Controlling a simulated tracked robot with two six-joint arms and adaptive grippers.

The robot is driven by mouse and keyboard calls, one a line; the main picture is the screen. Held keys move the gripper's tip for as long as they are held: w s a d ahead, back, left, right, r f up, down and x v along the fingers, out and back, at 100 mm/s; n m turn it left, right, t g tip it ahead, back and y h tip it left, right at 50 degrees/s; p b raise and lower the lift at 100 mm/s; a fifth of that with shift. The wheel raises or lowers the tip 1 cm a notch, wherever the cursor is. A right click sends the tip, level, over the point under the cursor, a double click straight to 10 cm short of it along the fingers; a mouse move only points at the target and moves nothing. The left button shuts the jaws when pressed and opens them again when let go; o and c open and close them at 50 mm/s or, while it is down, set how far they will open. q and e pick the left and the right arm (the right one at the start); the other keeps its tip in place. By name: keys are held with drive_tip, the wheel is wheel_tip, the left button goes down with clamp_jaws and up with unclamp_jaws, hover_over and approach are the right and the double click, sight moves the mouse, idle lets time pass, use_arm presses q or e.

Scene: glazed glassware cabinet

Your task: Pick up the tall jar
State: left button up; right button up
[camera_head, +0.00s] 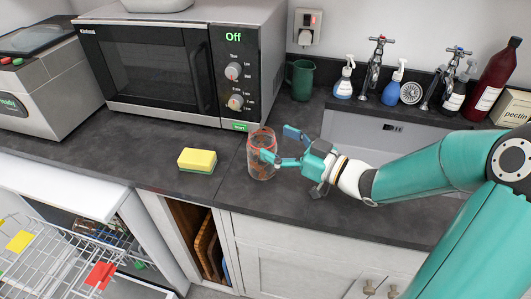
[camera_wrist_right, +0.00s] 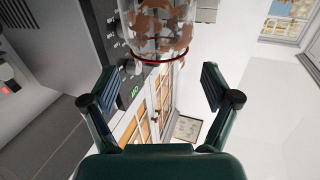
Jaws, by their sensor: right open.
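My left gripper is not in view.
A yellow and green sponge (camera_head: 197,160) lies left of the jar. The microwave (camera_head: 160,65) is behind, a green mug (camera_head: 301,79) behind right. The sink (camera_head: 365,135) lies behind my right arm. An open dishwasher rack (camera_head: 60,260) is lower left.

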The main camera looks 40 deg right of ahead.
drive_tip(key=p+x, duration=0.1)
drive_tip(key=x, duration=0.4)
drive_tip(key=shift+s, duration=0.1)
clamp_jaws()
idle(0.3)
